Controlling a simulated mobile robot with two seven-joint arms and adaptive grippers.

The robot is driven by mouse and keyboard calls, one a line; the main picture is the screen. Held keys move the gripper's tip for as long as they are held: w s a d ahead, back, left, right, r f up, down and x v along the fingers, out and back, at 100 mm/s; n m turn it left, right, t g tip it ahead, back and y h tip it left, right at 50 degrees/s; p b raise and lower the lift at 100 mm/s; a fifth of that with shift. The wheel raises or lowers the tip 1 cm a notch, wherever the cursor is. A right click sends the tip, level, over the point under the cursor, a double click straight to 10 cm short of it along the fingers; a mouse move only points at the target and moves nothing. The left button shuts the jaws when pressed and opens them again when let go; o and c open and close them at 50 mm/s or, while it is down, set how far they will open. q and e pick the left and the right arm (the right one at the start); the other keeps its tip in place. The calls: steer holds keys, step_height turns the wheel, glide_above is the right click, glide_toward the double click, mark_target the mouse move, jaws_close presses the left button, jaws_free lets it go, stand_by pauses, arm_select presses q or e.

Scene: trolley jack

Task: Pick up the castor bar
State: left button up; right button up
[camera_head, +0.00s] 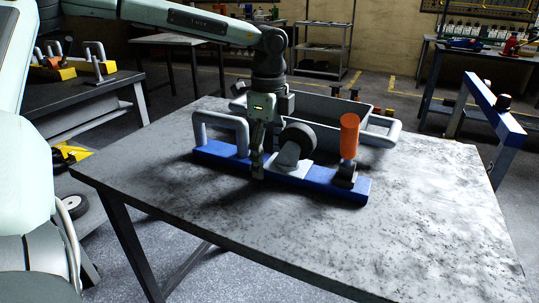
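The castor bar is a long blue bar (325,187) lying on the grey table. It carries a grey loop handle (222,124) at its left end, a dark castor wheel (299,137) on a pale bracket near the middle, and an upright orange grip (349,136) at its right end. My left gripper (257,170) points down at the bar, between the loop handle and the wheel. It hides part of the bar there. The fingers show side-on, so their gap and any contact are unclear. My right gripper is not in view.
A grey tray (318,104) with rounded side handles stands close behind the bar. The table (420,215) is clear at the front and right. A blue-topped frame (494,104) stands beyond its right edge. Another bench (95,95) with handled parts is at the left.

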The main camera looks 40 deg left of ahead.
arm_select(q)
jaws_close()
steer(key=shift+w+r, duration=0.1)
stand_by(0.4)
steer(key=shift+r, duration=0.1)
